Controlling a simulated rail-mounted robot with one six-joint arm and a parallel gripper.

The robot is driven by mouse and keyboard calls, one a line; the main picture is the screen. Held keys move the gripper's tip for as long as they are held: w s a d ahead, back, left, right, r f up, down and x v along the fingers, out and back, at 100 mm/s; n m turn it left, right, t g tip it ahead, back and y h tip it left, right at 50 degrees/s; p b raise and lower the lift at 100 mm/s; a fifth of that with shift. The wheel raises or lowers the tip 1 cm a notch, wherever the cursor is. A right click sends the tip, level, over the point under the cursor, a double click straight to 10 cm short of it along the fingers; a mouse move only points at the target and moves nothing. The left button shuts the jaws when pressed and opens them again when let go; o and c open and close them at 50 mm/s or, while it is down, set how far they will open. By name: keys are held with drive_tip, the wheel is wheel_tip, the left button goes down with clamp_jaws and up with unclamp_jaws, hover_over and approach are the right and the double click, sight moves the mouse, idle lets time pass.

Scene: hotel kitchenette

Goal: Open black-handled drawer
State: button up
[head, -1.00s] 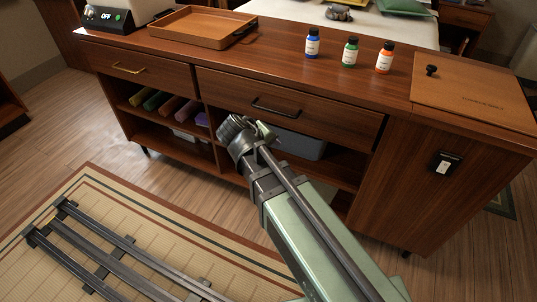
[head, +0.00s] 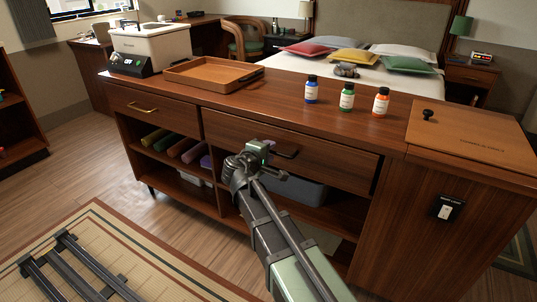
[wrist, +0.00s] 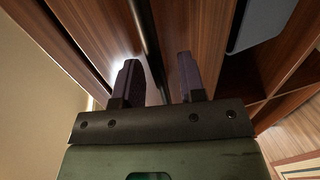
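The wide drawer (head: 335,166) with the black handle is shut, flush in the wooden counter's front. Its black bar handle (head: 289,154) shows just right of my gripper (head: 266,149), which partly hides it in the head view. In the wrist view my gripper (wrist: 159,72) is open, its two dark fingers apart. The black handle (wrist: 148,42) runs between the fingers in that picture, closer to the left one. I cannot tell whether a finger touches it.
A drawer with a brass handle (head: 144,109) is at the left. Below are shelves with rolled towels (head: 187,149) and a grey bin (head: 296,189). A tray (head: 213,73), several small bottles (head: 347,96) and a wooden lid (head: 466,135) are on top. A switch (head: 445,208) is at the right.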

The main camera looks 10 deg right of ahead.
drive_tip(key=shift+w+d, duration=0.2)
clamp_jaws()
drive_tip(key=shift+s, duration=0.15)
